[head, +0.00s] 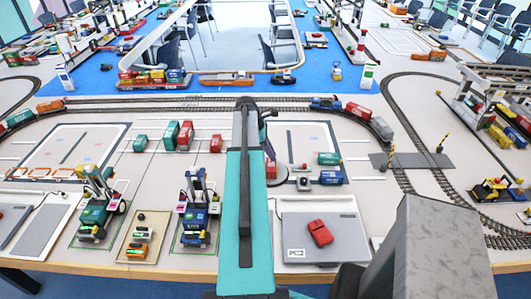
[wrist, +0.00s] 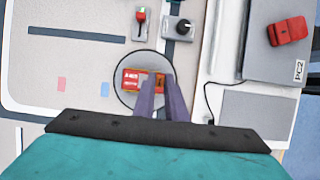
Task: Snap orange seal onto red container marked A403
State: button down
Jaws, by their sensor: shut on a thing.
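A red container (wrist: 131,79) with white lettering, too small to read, lies inside a black-rimmed circle in the wrist view. In the head view the red container (head: 271,169) is partly hidden behind my teal arm. My gripper (wrist: 162,80) has its two grey-purple fingers at the container's right end. Between the fingertips is a small orange piece, the seal (wrist: 159,82), with a dark mark on it. The fingers are shut on it. The seal sits right against the container's end; I cannot tell whether they are joined.
A grey device marked PC2 (head: 310,246) with a red block on top stands right of the circle. A black knob (wrist: 183,26) and a lever switch (wrist: 141,16) stand just beyond the circle. Blue and green crane models (head: 197,217) stand at left. Rail track (head: 190,102) runs behind.

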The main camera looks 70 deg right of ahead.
aim_at(273, 169)
jog(key=shift+w+a+f, duration=0.1)
jog(key=shift+w+f, duration=0.1)
jog(key=shift+w, duration=0.05)
jog(key=shift+f+b, duration=1.45)
jog(key=shift+f, duration=1)
jog(key=shift+f, duration=0.4)
dwell(1.6)
jog(key=c, duration=1.2)
grip_release()
jog(key=shift+s, duration=0.1)
jog(key=shift+r+p, duration=0.1)
jog(key=shift+p, duration=0.2)
jog(key=shift+r+p, duration=2.25)
jog(key=shift+r, duration=1.2)
